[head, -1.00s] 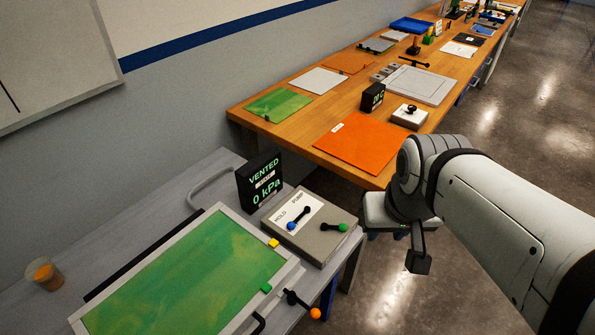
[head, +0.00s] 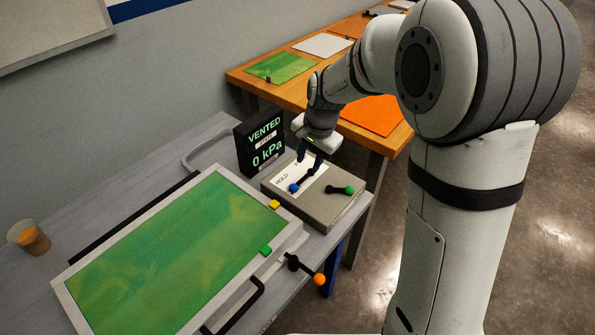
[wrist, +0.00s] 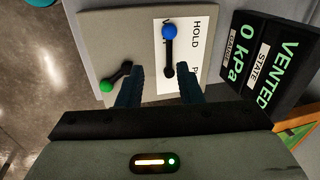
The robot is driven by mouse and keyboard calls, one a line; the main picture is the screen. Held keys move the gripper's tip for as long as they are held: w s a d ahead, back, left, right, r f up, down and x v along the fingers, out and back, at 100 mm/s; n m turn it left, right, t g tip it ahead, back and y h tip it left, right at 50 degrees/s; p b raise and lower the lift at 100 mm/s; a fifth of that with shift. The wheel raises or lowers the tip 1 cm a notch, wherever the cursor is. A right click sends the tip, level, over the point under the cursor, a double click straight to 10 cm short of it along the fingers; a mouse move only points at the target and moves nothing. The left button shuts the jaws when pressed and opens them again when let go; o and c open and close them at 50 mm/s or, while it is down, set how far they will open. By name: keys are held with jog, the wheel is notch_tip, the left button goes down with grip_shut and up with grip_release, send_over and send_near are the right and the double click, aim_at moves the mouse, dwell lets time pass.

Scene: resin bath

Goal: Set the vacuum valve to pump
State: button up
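The vacuum valve is a lever with a blue knob (head: 293,187) on a grey control box (head: 325,205) with a white label plate. Only a P of the other label shows there. My gripper (head: 308,165) is above the box over the lever. In the wrist view my gripper (wrist: 160,80) has its two fingers apart, with the lever's black end between them in the picture; contact cannot be told. The gauge (head: 262,143) reads VENTED, 0 kPa.
A second lever with a green knob (head: 349,190) sits on the same box. A framed green panel (head: 180,255) lies to the left, with an orange-tipped handle (head: 319,279) at its edge. A cup (head: 29,237) stands at far left. A wooden bench (head: 240,78) is behind.

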aim_at(297, 184)
jog(key=shift+m, duration=0.3)
jog(key=a+f, duration=0.1)
jog(key=f, duration=0.2)
jog(key=w+a+f, duration=0.1)
jog(key=f, duration=0.3)
jog(key=w+f, duration=0.1)
jog(key=f, duration=0.2)
jog(key=shift+w+a+f, duration=0.2)
jog(key=shift+a, duration=0.2)
grip_shut()
